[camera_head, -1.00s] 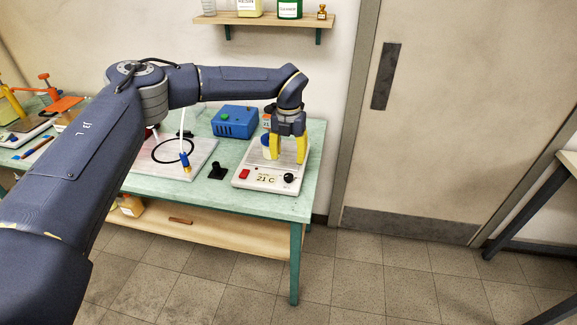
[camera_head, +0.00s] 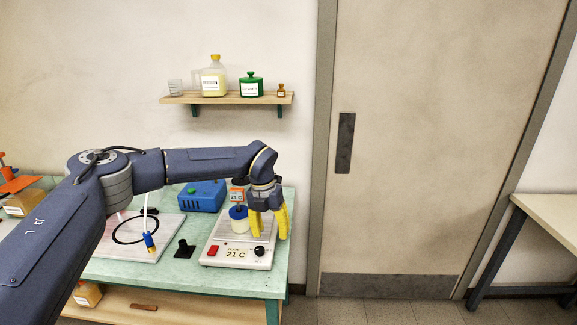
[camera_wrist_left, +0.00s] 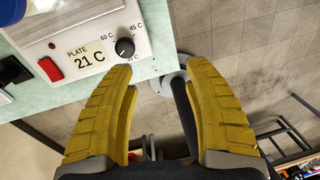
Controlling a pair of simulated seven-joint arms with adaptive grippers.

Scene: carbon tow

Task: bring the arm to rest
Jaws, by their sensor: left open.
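My left gripper (camera_head: 269,234) has two yellow fingers, spread apart with nothing between them. In the head view it hangs over the right side of the white hot plate (camera_head: 211,248), whose display reads 21 C. A pale jar with a blue lid (camera_head: 239,220) stands on the plate, just left of the fingers. In the left wrist view the open fingers (camera_wrist_left: 160,68) point past the hot plate's dial corner (camera_wrist_left: 138,38), with floor showing between them. A dark blue rounded thing is cut off at that view's left edge. My right gripper is not in view.
The green table (camera_head: 110,268) also bears a blue box (camera_head: 202,197), a small black stand (camera_head: 184,249) and a pale board with a black ring (camera_head: 165,226). A wall shelf (camera_head: 225,98) holds bottles. A door (camera_head: 410,150) and open floor lie to the right.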

